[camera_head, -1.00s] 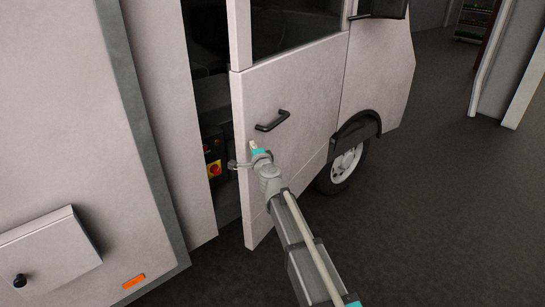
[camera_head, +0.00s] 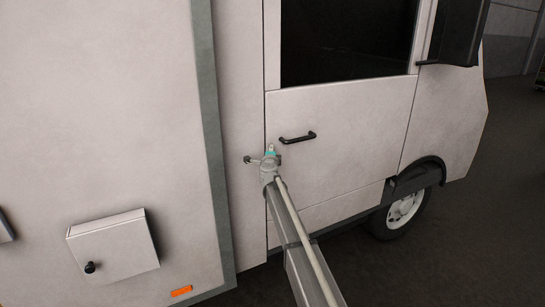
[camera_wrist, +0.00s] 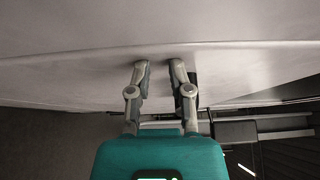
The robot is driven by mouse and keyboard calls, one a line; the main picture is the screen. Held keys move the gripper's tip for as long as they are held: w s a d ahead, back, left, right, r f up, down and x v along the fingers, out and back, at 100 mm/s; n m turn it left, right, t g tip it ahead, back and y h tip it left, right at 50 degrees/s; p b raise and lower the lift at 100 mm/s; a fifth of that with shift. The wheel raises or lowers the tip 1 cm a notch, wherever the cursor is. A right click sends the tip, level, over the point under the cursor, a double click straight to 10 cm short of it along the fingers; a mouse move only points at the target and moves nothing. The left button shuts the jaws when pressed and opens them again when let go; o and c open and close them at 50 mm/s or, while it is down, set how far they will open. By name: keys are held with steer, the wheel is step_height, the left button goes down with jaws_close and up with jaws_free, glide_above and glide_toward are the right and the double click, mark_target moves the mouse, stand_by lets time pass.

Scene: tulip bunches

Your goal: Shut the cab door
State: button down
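The cab door (camera_head: 345,155) is a pale panel with a dark window and a black handle (camera_head: 297,138). It lies in line with the vehicle's side, with only a thin dark seam along its left edge. My gripper (camera_head: 262,157) is at that edge, below and left of the handle. In the wrist view my gripper's (camera_wrist: 159,63) two fingers stand apart with nothing between them. Their tips are at or very near the pale panel (camera_wrist: 230,62); I cannot tell if they touch.
The pale body wall (camera_head: 110,110) with a grey trim strip is left of the door. A small box (camera_head: 112,248) with a black knob juts from it. A mirror (camera_head: 457,32) and front wheel (camera_head: 404,210) are to the right. The dark floor (camera_head: 480,240) is clear there.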

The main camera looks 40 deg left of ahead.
mark_target(268, 149)
steer(key=a, duration=0.1)
steer(key=w+a, duration=0.1)
steer(key=shift+a+r, duration=0.3)
steer(key=shift+r, duration=0.1)
steer(key=c, duration=0.9)
jaws_free()
steer(key=shift+w+f, duration=0.2)
steer(key=shift+a+f, duration=0.15)
steer(key=shift+w+a+f, duration=0.1)
steer(key=shift+f, duration=0.25)
steer(key=shift+c, duration=0.8)
steer(key=shift+f, duration=0.1)
jaws_close()
steer(key=d, duration=0.2)
steer(key=s+d+r+p, duration=0.1)
steer(key=d, duration=0.1)
steer(key=s+d, duration=0.1)
steer(key=d, duration=0.1)
steer(key=shift+r, duration=0.2)
steer(key=s+a, duration=0.2)
steer(key=s, duration=0.7)
steer(key=shift+s+a+f, duration=0.15)
steer(key=shift+s+a, duration=0.05)
steer(key=shift+s, duration=0.05)
steer(key=shift+d, duration=0.1)
